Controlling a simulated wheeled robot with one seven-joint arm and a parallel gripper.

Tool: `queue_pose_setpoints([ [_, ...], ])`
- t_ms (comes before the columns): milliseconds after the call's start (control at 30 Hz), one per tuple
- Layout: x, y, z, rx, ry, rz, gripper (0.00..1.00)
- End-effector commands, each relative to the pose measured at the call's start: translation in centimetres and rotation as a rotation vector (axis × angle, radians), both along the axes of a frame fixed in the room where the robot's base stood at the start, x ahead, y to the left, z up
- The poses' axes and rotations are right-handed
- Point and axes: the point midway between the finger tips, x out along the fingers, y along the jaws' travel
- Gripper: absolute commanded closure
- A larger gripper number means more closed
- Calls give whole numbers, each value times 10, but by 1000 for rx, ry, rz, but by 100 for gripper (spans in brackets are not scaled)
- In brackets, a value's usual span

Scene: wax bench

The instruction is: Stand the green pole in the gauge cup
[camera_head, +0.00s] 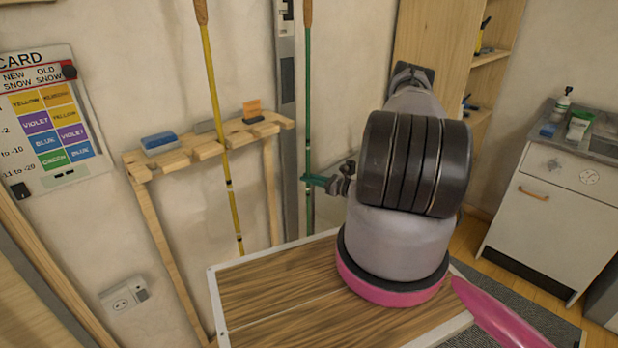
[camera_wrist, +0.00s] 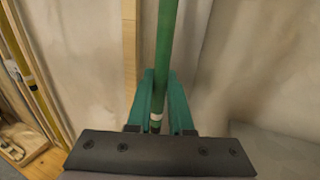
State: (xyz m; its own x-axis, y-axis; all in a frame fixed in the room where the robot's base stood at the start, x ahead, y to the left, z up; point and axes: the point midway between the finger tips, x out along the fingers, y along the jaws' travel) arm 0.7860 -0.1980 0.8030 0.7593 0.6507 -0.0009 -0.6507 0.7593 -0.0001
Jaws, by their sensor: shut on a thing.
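The green pole (camera_head: 308,95) is upright in front of the wall, with a brown handle at its top. Its lower end is hidden behind the bench top. My gripper (camera_head: 308,182) is shut on the pole below its middle. In the wrist view, the green pole (camera_wrist: 167,40) passes between the teal fingers of my gripper (camera_wrist: 160,80), and pale bands show on it low between the fingers. I cannot make out the gauge cup in either view. A grey vertical rail (camera_head: 287,90) stands just left of the pole.
A wooden rack (camera_head: 180,158) at the left has a yellow pole (camera_head: 213,80) upright at it and small blocks on top. The wood bench top (camera_head: 270,290) lies below my arm. A wooden shelf (camera_head: 425,50) and white cabinet (camera_head: 540,205) stand at the right.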

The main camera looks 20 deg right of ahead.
Motion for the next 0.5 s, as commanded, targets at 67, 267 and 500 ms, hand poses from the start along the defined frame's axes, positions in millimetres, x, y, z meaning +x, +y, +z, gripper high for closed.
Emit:
queue_pose_setpoints([
  [67, 0, 0, -3, 1, 0, 0, 100],
  [267, 0, 0, -9, 1, -1, 0, 100],
  [500, 0, 0, -16, 1, 0, 0, 100],
])
